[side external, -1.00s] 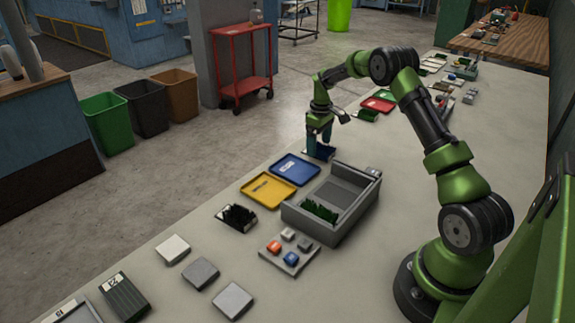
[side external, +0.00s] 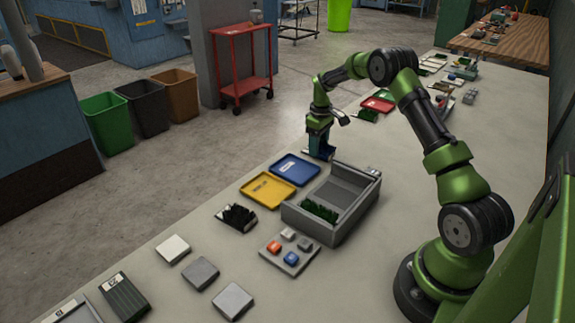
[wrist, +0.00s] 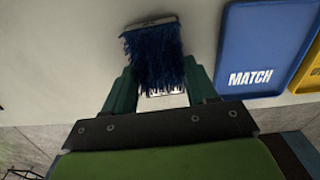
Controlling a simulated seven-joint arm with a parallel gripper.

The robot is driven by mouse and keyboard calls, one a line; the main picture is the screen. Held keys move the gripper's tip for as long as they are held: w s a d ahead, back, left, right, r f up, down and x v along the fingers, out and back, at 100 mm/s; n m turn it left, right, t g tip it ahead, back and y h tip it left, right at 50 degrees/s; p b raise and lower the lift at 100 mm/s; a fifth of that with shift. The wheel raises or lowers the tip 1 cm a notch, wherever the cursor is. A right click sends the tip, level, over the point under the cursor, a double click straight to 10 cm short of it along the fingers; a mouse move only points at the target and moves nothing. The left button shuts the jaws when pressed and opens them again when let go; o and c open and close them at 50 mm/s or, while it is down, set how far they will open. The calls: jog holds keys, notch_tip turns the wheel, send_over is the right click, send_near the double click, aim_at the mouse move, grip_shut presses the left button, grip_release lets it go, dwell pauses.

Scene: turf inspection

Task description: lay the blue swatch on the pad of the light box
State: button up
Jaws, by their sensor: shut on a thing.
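The blue swatch (wrist: 152,52), a dark blue tufted piece on a pale backing, is between the fingers of my gripper (wrist: 158,72) in the wrist view. The fingers are shut on it. In the side view my gripper (side external: 320,152) is down at the table, beyond the blue tray, and mostly hides the swatch. The light box (side external: 359,217), a grey open-topped box, stands nearer the camera, to the right of the trays. A grey pad (side external: 343,192) shows inside it, with a green turf strip (side external: 320,210) at its near end.
A blue tray (side external: 295,169) marked MATCH in the wrist view (wrist: 262,45) and a yellow tray (side external: 267,190) lie between my gripper and the light box's left side. A dark swatch (side external: 237,215) and a button panel (side external: 290,255) are nearer the camera. The table's left edge is close.

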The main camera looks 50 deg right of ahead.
jog(key=s+a+r, duration=0.1)
jog(key=a+r, duration=0.2)
jog(key=r, duration=0.4)
jog(key=s+a+r, duration=0.2)
jog(key=r, duration=0.6)
jog(key=s+a+f, duration=0.2)
jog(key=s+a, duration=0.3)
jog(key=s, duration=0.2)
jog(key=s+a+f, duration=0.3)
jog(key=s+a, duration=0.1)
jog(key=s, duration=0.2)
jog(key=shift+m, duration=0.3)
notch_tip(320, 180, down, 5)
jog(key=shift+f, duration=2.2)
